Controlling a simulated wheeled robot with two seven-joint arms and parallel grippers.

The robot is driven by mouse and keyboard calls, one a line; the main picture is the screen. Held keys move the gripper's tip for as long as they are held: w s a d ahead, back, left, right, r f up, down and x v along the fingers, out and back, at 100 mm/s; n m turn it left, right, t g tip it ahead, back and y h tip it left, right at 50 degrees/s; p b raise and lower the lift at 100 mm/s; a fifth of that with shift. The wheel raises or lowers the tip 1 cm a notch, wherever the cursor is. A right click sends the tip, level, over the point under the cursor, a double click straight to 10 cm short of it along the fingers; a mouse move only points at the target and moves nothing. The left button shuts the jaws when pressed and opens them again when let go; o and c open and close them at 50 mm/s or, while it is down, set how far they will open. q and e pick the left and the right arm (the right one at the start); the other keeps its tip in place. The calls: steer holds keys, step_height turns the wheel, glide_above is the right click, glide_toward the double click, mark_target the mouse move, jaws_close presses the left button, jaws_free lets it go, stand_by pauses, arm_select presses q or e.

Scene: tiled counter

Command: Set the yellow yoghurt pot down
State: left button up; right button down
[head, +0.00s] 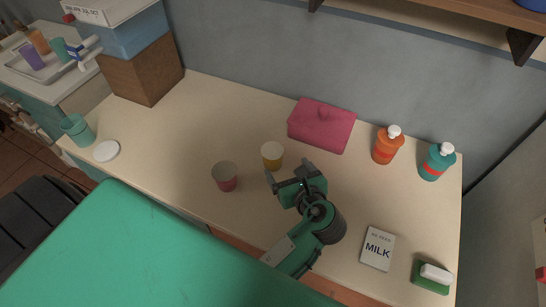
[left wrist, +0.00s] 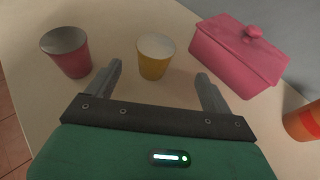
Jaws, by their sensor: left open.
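The yellow yoghurt pot (head: 272,155) stands upright on the counter, its top pale. In the left wrist view the yellow pot (left wrist: 154,57) is just beyond and between the fingers of my left gripper. My left gripper (head: 287,179) is open, its fingers apart and empty, on the near side of the pot. In the wrist view the gripper (left wrist: 160,85) shows a clear gap between its fingers and the pot. My right gripper does not show in either view.
A red pot (head: 226,177) stands left of the yellow one. A pink lidded box (head: 321,125) is behind. Orange (head: 386,146) and teal (head: 436,162) bottles, a milk card (head: 377,248) and a green sponge block (head: 431,280) are right. The counter's left middle is clear.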

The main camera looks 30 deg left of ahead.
mark_target(274, 152)
arm_select(q)
steer(key=x, duration=0.6)
steer(key=shift+w+a, duration=0.15)
steer(key=shift+a, duration=0.05)
steer(key=shift+w+a+f+p, duration=0.2)
steer(key=shift+w+a+p, duration=0.15)
steer(key=shift+a, duration=0.15)
steer(key=x, duration=0.2)
steer(key=p+x, duration=0.1)
steer(key=x, duration=0.2)
steer(key=shift+s+a, duration=0.15)
steer(key=shift+s, duration=0.1)
steer(key=c, duration=1.1)
steer(key=shift+c, duration=0.7)
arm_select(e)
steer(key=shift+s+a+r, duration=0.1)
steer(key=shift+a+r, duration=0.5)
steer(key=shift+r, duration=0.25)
